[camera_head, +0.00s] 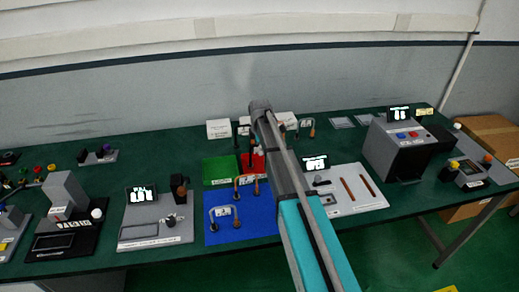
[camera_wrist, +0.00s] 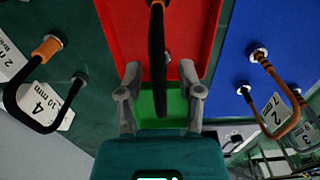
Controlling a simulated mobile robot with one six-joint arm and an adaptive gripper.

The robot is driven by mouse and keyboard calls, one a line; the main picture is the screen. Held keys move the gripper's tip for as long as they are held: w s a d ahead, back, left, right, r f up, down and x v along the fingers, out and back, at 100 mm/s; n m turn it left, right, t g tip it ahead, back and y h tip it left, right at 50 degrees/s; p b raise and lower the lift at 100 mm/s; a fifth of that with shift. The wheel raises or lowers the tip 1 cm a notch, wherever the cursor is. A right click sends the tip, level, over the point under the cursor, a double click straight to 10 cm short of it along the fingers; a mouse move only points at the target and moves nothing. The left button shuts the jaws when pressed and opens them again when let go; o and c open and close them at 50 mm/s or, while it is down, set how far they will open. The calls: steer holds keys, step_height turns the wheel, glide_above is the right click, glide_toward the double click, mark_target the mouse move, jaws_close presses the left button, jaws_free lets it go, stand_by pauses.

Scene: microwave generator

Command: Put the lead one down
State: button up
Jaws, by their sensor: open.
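A dark, bent-handled piece (camera_wrist: 157,45) stands over the red tray (camera_wrist: 115,20) in the wrist view, between the fingers of my gripper (camera_wrist: 160,75). The fingers are spread, with a gap on both sides of it. Its label is not visible, so I cannot tell whether it is lead. The red tray also shows in the head view (camera_head: 259,163), partly hidden behind my arm. My gripper's fingers cannot be made out there.
A green tray (camera_head: 219,170) adjoins the red one. A blue mat (camera_head: 240,228) holds similar hooked pieces, including a copper-coloured one (camera_wrist: 285,95). An orange-and-black piece (camera_wrist: 40,85) labelled 10 mm stands left in the wrist view. Devices flank the mat.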

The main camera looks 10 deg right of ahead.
steer(key=shift+r, duration=0.2)
step_height(320, 180, up, 12)
steer(key=p, duration=1.2)
stand_by(0.7)
steer(key=s+m, duration=1.8)
steer(key=s, duration=1.1)
step_height(320, 180, down, 5)
steer(key=b, duration=0.4)
steer(key=shift+b, duration=0.3)
steer(key=shift+r, duration=0.1)
